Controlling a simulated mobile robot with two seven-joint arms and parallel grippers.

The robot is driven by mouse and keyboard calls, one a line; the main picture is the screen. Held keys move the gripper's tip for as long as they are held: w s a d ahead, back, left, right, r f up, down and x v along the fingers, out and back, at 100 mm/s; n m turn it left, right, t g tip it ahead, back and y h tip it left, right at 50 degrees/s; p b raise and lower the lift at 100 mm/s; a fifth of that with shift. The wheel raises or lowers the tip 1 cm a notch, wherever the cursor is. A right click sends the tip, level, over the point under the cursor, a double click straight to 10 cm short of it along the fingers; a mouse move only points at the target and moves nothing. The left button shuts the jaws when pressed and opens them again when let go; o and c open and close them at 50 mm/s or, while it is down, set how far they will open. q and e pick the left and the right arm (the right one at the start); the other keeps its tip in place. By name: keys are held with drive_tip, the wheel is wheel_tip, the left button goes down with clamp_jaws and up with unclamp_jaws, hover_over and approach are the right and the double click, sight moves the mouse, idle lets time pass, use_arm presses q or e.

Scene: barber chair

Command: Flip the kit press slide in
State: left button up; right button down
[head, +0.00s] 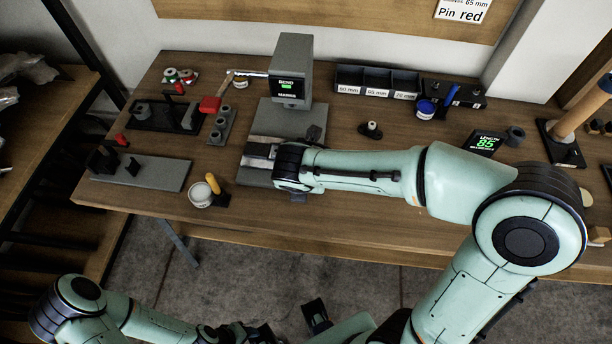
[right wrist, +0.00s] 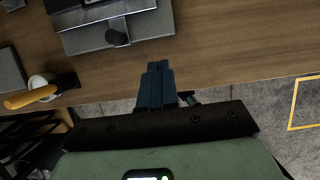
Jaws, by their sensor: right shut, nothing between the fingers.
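The kit press (head: 292,72) is a grey machine with a lit green display, near the back of the table. Its slide (head: 258,150), a grey and silver plate, sits at the press's front; my right wrist covers part of it. In the right wrist view the slide (right wrist: 85,38) shows at the top, with a black knob (right wrist: 116,38) on its near edge. My right gripper (right wrist: 157,68) is shut and empty, close to the slide's near edge and right of the knob.
A white cup (head: 201,195) with a yellow-handled tool (head: 213,184) stands at the front left. A grey plate (head: 140,172), a red-handled tool (head: 210,104), dark bins (head: 377,82) and a length display (head: 485,143) surround the press. The table's front edge lies beneath my right arm.

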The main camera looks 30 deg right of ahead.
drive_tip(key=b+x, duration=0.2)
drive_tip(key=x, duration=0.8)
drive_tip(key=shift+s+f, duration=0.1)
drive_tip(key=shift+f, duration=0.05)
drive_tip(key=w+d, duration=0.1)
drive_tip(key=w+d+p, duration=0.1)
drive_tip(key=w, duration=0.1)
drive_tip(key=shift+r, duration=0.35)
drive_tip(key=shift+w+d, duration=0.1)
drive_tip(key=shift+w, duration=0.1)
